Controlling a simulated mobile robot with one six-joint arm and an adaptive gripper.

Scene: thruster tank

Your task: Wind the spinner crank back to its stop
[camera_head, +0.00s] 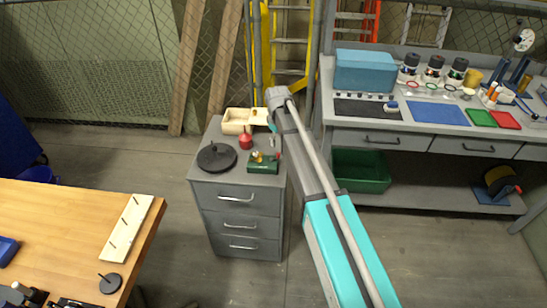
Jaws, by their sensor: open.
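A round black disc with a small upright knob (217,157) lies on top of the grey drawer cabinet, at its left. To its right is a small green block (263,163) with brass and red parts on it. I cannot tell for certain which of these carries the spinner crank, nor how its handle is turned. My gripper (273,142) is small in view, at the cabinet's right edge, above and behind the green block. It is open and looks empty. My wrist and arm partly hide it and the space to its right.
A red weight (245,141) and a wooden tray (237,121) sit behind the disc and block. A wooden table (70,215) is at left. A grey workbench (375,135) with a blue bin (364,71) and small items stands at right. Floor between is clear.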

